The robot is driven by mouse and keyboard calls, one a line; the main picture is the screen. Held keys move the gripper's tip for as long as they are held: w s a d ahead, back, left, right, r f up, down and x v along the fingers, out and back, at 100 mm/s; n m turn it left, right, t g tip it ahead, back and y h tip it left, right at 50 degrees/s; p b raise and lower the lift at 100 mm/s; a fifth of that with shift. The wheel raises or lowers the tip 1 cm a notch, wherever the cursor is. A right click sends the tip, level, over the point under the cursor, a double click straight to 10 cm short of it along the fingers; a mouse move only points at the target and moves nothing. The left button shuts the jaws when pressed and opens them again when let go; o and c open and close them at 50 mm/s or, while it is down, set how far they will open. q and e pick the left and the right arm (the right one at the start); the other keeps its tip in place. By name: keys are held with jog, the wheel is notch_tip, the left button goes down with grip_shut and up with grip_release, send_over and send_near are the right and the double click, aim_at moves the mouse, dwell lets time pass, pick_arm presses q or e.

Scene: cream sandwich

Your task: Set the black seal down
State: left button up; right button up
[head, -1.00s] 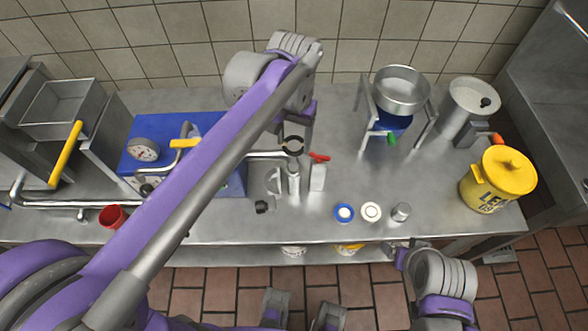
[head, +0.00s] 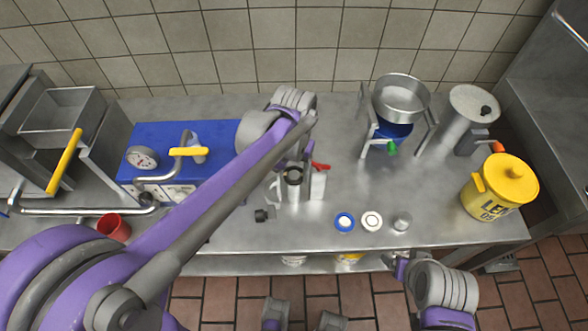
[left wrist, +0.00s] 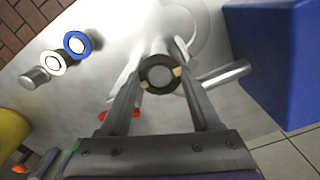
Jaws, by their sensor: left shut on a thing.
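The black seal (head: 294,177) is a dark ring held between the fingertips of my left gripper (head: 297,166), over the steel bench. In the left wrist view the black seal (left wrist: 145,64) faces the camera, and both fingers of the left gripper (left wrist: 160,76) are shut on it from either side. A pale metal cylinder shows directly behind the ring there. I cannot tell whether the seal touches it. Part of my right arm and its gripper (head: 402,267) shows at the lower right, and its fingers are unclear.
A blue-ringed disc (head: 344,222), a white ring (head: 371,220) and a small metal cup (head: 402,221) stand right of the gripper. A white block (head: 318,185) is close beside it. A blue machine (head: 150,135) stands left; a yellow pot (head: 500,187) stands right.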

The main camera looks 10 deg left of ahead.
pick_arm(q)
jog(key=shift+f, duration=0.2)
jog(key=shift+f+b, duration=0.3)
jog(key=shift+f, duration=0.1)
jog(key=o, duration=1.3)
jog(key=shift+r, duration=0.1)
